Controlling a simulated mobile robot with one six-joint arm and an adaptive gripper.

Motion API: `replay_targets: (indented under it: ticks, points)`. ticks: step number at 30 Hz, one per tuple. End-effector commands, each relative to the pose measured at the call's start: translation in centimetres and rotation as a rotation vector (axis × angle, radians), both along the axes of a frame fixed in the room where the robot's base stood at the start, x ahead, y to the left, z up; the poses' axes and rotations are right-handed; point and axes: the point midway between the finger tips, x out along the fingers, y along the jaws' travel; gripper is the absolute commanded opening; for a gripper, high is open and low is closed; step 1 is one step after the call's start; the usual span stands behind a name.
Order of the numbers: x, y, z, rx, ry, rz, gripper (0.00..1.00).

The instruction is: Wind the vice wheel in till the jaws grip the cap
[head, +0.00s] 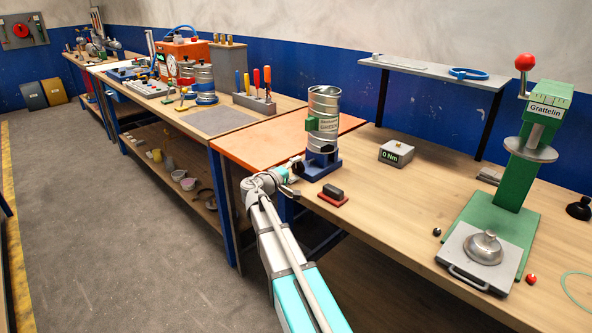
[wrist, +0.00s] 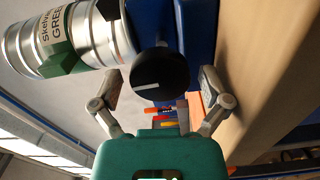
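A blue vice (head: 321,166) stands on the wooden bench, with a ribbed metal cylinder (head: 323,104) upright in it. The cylinder has a green block and label, and also shows in the wrist view (wrist: 85,32). The jaws' contact with the cylinder's lower end is too small to judge, and I cannot make out a separate cap. The vice wheel (wrist: 160,82) is a round black knob with a white line on its face. My gripper (wrist: 160,95) is open, one finger on each side of the wheel, with visible gaps. In the head view my gripper (head: 287,180) is at the vice's left side.
A dark block on a red base (head: 333,195) lies just in front of the vice. A grey meter reading "0 Nm" (head: 396,153) and a green press (head: 525,160) stand to the right. An orange bench top (head: 255,147) adjoins on the left.

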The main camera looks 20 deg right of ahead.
Motion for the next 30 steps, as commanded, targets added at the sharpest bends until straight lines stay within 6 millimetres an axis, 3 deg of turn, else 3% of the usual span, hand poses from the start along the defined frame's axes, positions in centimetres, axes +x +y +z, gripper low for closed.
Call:
replay_targets:
  ticks: [17, 30]
  points:
    - [-0.3, 1.0, 0.0, -0.001, 0.001, 0.003, 1.0]
    - [-2.4, 6.5, 0.0, 0.0, 0.001, 0.005, 1.0]
